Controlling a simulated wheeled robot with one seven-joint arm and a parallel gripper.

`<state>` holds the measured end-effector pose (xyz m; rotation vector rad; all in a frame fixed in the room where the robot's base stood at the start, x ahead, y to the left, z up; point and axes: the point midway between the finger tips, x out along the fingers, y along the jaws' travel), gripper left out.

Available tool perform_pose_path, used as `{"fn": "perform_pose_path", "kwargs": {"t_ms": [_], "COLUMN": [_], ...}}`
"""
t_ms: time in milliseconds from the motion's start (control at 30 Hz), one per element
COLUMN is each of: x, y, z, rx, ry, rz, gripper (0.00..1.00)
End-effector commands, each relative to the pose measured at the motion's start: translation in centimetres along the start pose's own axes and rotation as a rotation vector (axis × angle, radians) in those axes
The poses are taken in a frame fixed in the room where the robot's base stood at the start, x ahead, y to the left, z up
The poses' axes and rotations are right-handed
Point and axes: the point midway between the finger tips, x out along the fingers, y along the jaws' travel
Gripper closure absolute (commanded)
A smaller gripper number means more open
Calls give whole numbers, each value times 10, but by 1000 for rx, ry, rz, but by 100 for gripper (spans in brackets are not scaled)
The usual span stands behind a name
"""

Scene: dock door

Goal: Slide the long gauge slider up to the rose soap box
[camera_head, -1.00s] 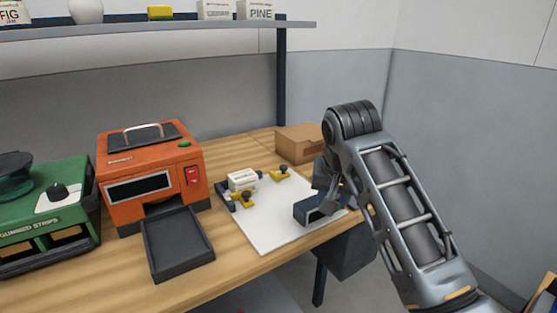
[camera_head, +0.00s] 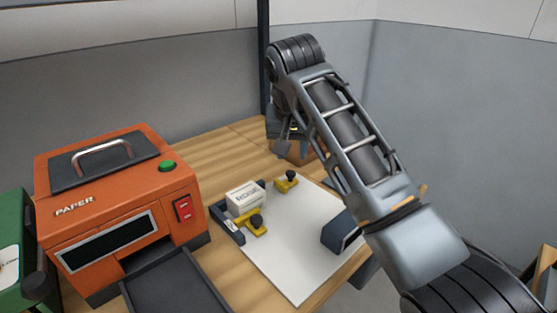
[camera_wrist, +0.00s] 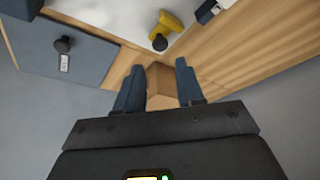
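The rose soap box (camera_head: 245,198) is a white carton at the left of the white board, against a dark fence (camera_head: 227,226). Two yellow sliders with black knobs sit on the board. The front yellow slider (camera_head: 250,222) is close to the box's near side. The back yellow slider (camera_head: 287,182) stands apart, to the box's right; a yellow slider also shows in the wrist view (camera_wrist: 165,26). I cannot tell surely which is the long one. My gripper (camera_wrist: 156,72) is open and empty, near the back of the board, above or before a cardboard box; the arm partly hides it.
The white board (camera_head: 285,250) lies on the wooden table. A dark block (camera_head: 340,232) is at its right edge, partly behind my arm. The cardboard box (camera_wrist: 160,85) stands behind. An orange machine (camera_head: 120,205) with a dark tray (camera_head: 175,285) is left. Mid-board is clear.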

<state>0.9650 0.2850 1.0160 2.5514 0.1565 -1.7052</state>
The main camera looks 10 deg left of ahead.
Motion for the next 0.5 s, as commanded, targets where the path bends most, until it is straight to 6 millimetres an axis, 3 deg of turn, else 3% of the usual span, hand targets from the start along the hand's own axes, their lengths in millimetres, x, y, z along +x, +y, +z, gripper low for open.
{"fn": "perform_pose_path", "kwargs": {"t_ms": [500], "x": [66], "y": [0], "z": [1], "rx": [0], "ry": [-2], "rz": [1], "gripper": [62]}}
